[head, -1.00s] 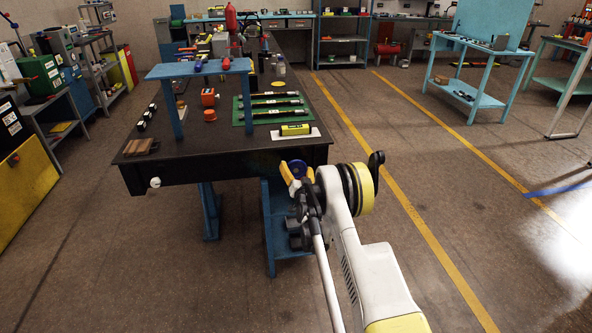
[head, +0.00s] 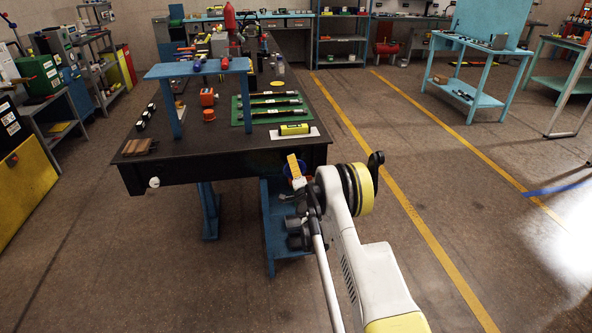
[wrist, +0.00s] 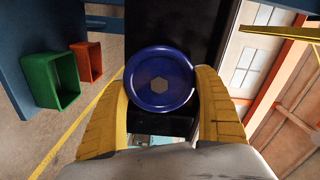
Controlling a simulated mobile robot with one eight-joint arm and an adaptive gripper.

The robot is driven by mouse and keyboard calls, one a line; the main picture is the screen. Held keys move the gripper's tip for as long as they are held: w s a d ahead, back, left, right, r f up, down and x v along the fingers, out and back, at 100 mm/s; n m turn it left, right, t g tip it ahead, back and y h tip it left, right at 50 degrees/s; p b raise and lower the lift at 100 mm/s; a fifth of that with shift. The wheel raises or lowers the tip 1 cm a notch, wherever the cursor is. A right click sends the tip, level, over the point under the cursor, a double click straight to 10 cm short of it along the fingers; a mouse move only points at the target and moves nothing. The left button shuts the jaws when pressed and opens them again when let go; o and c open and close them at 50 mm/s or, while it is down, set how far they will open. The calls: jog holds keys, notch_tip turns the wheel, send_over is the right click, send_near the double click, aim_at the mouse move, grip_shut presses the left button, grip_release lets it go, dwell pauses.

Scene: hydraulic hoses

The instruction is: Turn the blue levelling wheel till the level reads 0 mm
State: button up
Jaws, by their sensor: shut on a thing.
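The blue levelling wheel (wrist: 160,76) fills the middle of the wrist view, round, with a pale hexagon at its centre. My gripper (wrist: 160,98) is shut on it, one yellow finger touching each side of the rim. In the head view my gripper (head: 294,166) is at the front right end of the black bench, and a bit of blue wheel (head: 307,169) shows behind a finger. A yellow level (head: 294,129) lies on a pale plate on the bench top above. Its reading is too small to make out.
The black bench (head: 215,158) carries a blue raised shelf (head: 190,70), a green tray (head: 243,117) of dark bars and an orange part (head: 208,96). A white knob (head: 154,182) sits on its front left. The floor to the right is open.

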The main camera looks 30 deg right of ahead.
jog(key=shift+m, duration=0.7)
jog(key=o, duration=1.1)
jog(key=shift+v, duration=3.8)
jog(key=shift+a, duration=0.1)
